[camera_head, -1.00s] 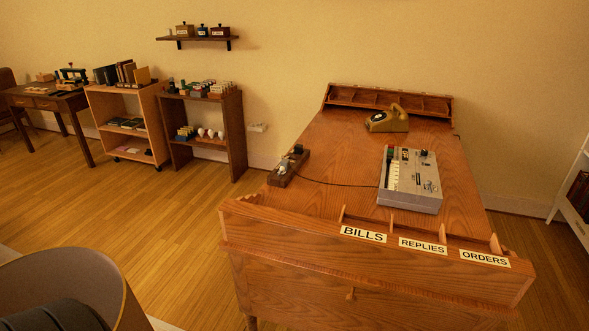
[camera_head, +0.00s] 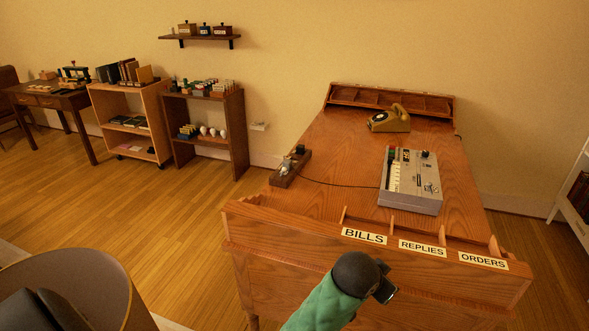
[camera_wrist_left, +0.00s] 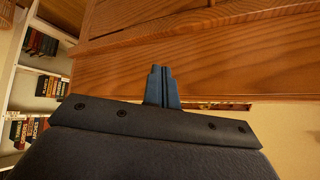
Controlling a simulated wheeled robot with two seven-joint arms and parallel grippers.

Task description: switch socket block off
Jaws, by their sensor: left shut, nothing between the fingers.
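The socket block (camera_head: 284,180) is a small dark wooden block at the left edge of the desk top in the head view. It has fittings on top, too small to tell the switch position. A black cable (camera_head: 338,185) runs from it to the grey keyed machine (camera_head: 411,181). My left gripper (camera_head: 387,290) is in front of the desk's near side, low and well away from the block. Its fingers (camera_wrist_left: 161,84) are shut and empty in the left wrist view, with the wooden desk behind them. My right gripper is not in view.
The wooden desk (camera_head: 335,150) has a raised near edge with labelled slots (camera_head: 422,247). A gold telephone (camera_head: 390,119) stands at the back. Low shelves (camera_head: 240,130) stand against the wall. Floor left of the desk is clear.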

